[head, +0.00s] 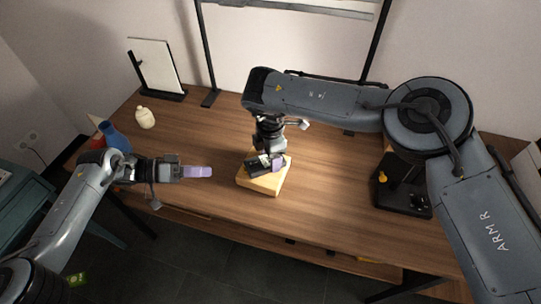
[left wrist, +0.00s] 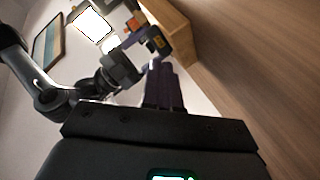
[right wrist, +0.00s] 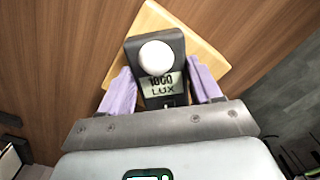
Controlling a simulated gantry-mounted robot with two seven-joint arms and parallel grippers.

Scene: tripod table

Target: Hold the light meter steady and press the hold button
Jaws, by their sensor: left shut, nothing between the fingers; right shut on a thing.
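The light meter (right wrist: 172,88) is a dark box with a white dome and a display reading "1000 LUX" in the right wrist view. It lies on a light wooden block (head: 271,183) on the table. My right gripper (right wrist: 165,92) is shut on the meter's sides with its purple fingers. In the head view the meter (head: 257,169) is partly hidden by this gripper. My left gripper (head: 210,172) is shut and empty, to the left of the block and apart from it. I cannot make out the hold button clearly.
A black stand with a yellow part (head: 400,190) is on the right of the table (head: 325,195). A cream bottle (head: 145,118), a blue bottle (head: 116,138) and a framed panel (head: 156,68) stand at the left. The table between my left gripper and the block is clear.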

